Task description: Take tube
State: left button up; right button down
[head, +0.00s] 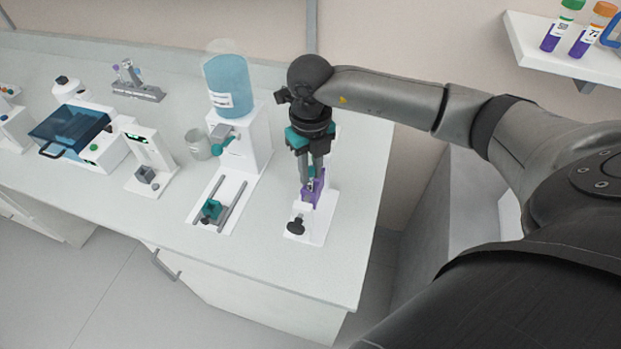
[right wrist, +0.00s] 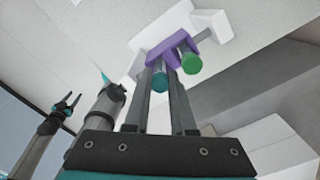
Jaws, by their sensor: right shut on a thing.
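My right gripper (head: 312,184) points down at the purple holder (head: 318,190) on a white stand (head: 318,230) at the right of the bench. The purple holder also shows in the right wrist view (right wrist: 163,52). There a tube with a teal cap (right wrist: 160,83) lies between the fingers of my right gripper (right wrist: 164,72), which are shut on it. Its lower part is hidden at the holder. A green round end (right wrist: 191,63) shows beside it. My left gripper (right wrist: 67,104) appears small at the left of the right wrist view, empty, its fingers apart.
Left of the stand is a white dispenser (head: 254,140) with a blue bottle (head: 230,85) and a railed base (head: 229,206). A grey cup (head: 198,145) and a blue-lidded machine (head: 70,133) stand further left. A wall shelf (head: 545,57) holds capped tubes. Bench right of the stand is clear.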

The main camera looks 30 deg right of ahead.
jog(key=shift+r, duration=0.1)
notch_tip(320, 180, up, 20)
dwell(0.5)
jog(key=shift+f, duration=0.2)
